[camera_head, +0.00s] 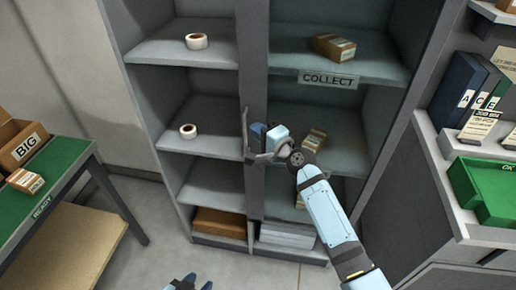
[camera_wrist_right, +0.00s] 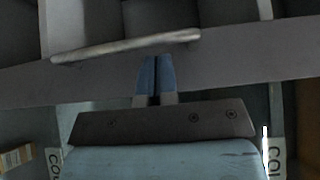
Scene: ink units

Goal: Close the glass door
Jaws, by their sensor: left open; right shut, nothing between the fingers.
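The glass door is a tinted pane (camera_head: 285,40) that appears to cover the right half of the grey cabinet. Its grey upright frame (camera_head: 252,60) stands near the cabinet's middle and carries a thin vertical handle (camera_head: 245,130). The handle also shows in the right wrist view (camera_wrist_right: 100,47), as a pale bar across the grey frame. My right gripper (camera_head: 262,133) is shut and empty, with its fingertips (camera_wrist_right: 156,60) at the handle; I cannot tell whether they touch it. My left gripper (camera_head: 188,285) is open and empty at the bottom edge, far from the door.
The cabinet's left half is uncovered, with tape rolls (camera_head: 197,41) on its shelves. Boxes (camera_head: 333,46) show in the right half near a COLLECT label (camera_head: 328,79). A green-topped table (camera_head: 75,152) stands left, and a counter with a green tray (camera_head: 482,185) right. Floor before the cabinet is clear.

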